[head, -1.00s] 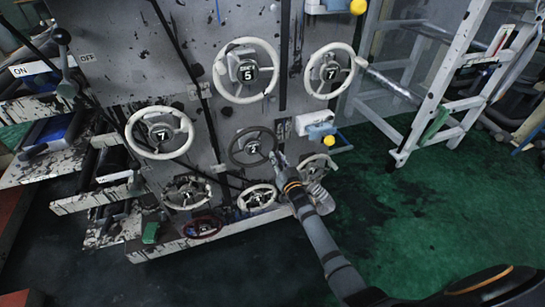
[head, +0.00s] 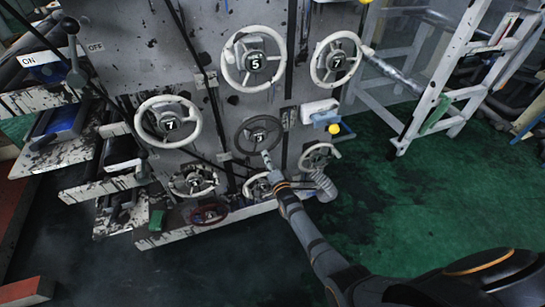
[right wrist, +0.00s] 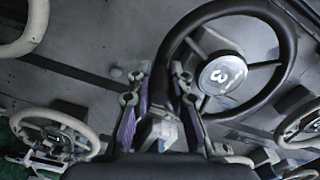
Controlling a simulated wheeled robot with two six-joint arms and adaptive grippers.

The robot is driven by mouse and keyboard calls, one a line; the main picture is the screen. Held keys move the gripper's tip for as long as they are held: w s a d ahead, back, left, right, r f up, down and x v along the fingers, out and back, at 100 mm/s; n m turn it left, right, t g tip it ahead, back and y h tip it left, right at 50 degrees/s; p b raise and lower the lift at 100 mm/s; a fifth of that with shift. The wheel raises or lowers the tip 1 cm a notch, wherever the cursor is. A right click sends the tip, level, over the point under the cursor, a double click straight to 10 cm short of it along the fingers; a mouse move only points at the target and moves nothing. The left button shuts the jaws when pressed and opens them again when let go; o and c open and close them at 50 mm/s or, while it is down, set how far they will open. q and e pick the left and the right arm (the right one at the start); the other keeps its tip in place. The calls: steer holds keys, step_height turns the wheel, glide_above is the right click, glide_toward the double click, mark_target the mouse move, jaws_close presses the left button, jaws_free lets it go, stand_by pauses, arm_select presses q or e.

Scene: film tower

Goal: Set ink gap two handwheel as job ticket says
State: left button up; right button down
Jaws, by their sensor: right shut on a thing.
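A dark handwheel (head: 259,136) sits low in the middle of the ink-spattered grey panel, among lighter wheels. In the right wrist view the same dark handwheel (right wrist: 222,74) fills the upper right, and its round dial shows a 3, turned on its side. My right gripper (head: 267,157) is at the lower right edge of this wheel. In the right wrist view the fingers of my right gripper (right wrist: 160,92) are on either side of the dark rim, shut on it. My left gripper is not in view. I cannot make out a job ticket.
Pale handwheels reading 5 (head: 253,60), 7 (head: 336,62) and 7 (head: 168,124) surround it, with smaller wheels below, one dark red (head: 209,213).

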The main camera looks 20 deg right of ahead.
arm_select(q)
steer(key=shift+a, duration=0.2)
arm_select(e)
steer(key=shift+a+f+m, duration=0.2)
steer(key=shift+a+m, duration=0.65)
steer(key=shift+m, duration=0.25)
steer(key=shift+s, duration=0.1)
steer(key=c, duration=1.2)
jaws_free()
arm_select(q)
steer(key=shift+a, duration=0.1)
arm_select(e)
steer(key=s, duration=1.2)
steer(key=shift+d, duration=0.15)
